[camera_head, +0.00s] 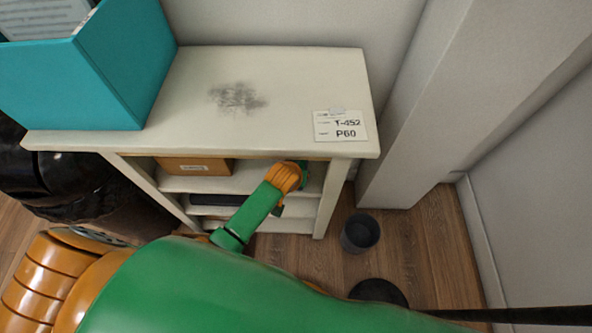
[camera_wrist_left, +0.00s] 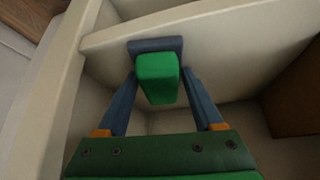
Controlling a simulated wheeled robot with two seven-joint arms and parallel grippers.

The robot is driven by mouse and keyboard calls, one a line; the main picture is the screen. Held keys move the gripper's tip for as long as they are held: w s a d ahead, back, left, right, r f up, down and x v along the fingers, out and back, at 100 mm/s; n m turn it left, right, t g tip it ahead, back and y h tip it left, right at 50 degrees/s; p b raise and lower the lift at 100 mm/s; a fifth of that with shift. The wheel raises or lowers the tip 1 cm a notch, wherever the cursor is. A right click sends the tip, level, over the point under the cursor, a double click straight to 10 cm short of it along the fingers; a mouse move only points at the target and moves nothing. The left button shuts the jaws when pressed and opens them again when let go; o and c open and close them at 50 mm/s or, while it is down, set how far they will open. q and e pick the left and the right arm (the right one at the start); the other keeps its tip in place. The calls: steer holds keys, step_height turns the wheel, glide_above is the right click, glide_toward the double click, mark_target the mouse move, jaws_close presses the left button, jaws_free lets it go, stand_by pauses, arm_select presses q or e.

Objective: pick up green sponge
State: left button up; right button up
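The green sponge (camera_wrist_left: 158,78) shows in the left wrist view as a small green block between my left gripper's blue fingers, with a dark blue-grey bar (camera_wrist_left: 155,45) at its far end. My left gripper (camera_wrist_left: 160,72) has its fingers apart on both sides of the block. Narrow gaps show beside the block, and firm contact is not visible. In the head view my left gripper (camera_head: 298,170) reaches into the right side of the shelf unit (camera_head: 290,100), under its top board. The top board and wrist hide most of the sponge there. My right gripper is not in view.
A cardboard box (camera_head: 193,165) stands on the upper shelf, left of the gripper. A dark item (camera_head: 215,199) lies on the shelf below. A teal box (camera_head: 75,75) stands on top. A dark cup-like bin (camera_head: 360,233) stands on the floor at right. The shelf's side post (camera_head: 332,195) is close.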

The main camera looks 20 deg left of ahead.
arm_select(q)
steer(key=c, duration=0.4)
steer(key=shift+c, duration=0.2)
steer(key=shift+r, duration=0.1)
steer(key=shift+s, duration=0.2)
steer(key=s+d+p, duration=0.1)
steer(key=s+p, duration=0.2)
steer(key=s, duration=1.4)
steer(key=shift+s+d, duration=0.25)
steer(key=shift+d, duration=0.05)
